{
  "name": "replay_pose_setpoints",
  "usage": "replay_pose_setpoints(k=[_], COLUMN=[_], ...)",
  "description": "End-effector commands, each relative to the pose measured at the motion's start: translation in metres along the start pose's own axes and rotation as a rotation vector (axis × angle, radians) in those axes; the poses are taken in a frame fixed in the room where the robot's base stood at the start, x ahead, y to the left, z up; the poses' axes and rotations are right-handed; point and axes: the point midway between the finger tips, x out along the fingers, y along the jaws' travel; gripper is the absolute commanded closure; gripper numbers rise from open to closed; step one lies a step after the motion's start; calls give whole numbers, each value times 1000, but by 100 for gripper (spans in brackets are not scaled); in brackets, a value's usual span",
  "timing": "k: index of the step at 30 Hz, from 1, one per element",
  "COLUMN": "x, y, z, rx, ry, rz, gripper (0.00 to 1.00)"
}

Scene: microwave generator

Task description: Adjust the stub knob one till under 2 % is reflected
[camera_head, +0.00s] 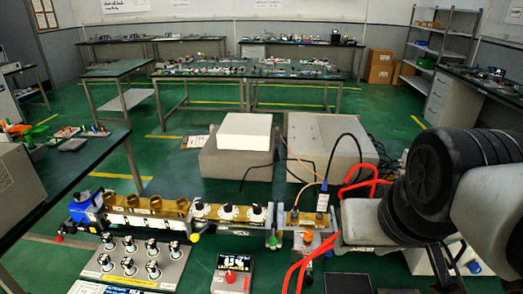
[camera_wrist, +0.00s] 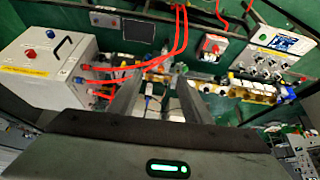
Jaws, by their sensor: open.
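Three black-and-white stub knobs stand in a row on the waveguide line (camera_head: 160,222) in the head view: a left one (camera_head: 200,209), a middle one (camera_head: 228,212) and a right one (camera_head: 258,214). Which is number one cannot be read. A small meter with a lit display (camera_head: 234,262) and a red knob stands in front; its digits are too small to read. In the wrist view my gripper (camera_wrist: 159,72) is open and empty, its fingers apart above the waveguide line (camera_wrist: 245,90). The meter (camera_wrist: 212,47) shows there to the right of the fingers.
A panel with several knobs (camera_head: 135,258) sits at the front left. Red cables (camera_head: 308,255) loop up beside my arm. In the wrist view a grey box (camera_wrist: 45,62) stands at left with red cables. White and grey boxes (camera_head: 243,140) lie behind the waveguide line.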

Motion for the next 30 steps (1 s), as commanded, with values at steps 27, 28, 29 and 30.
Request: replay_pose_setpoints(k=[27,28,29,30], x=[310,319,326,333], y=[-86,-87,-88,-88], z=[-221,-224,-226,-229], rx=[1913,1951,1983,2017], ry=[-717,-738,-756,-775], rz=[-310,-309,-309,-308], gripper=[56,56,56,56])
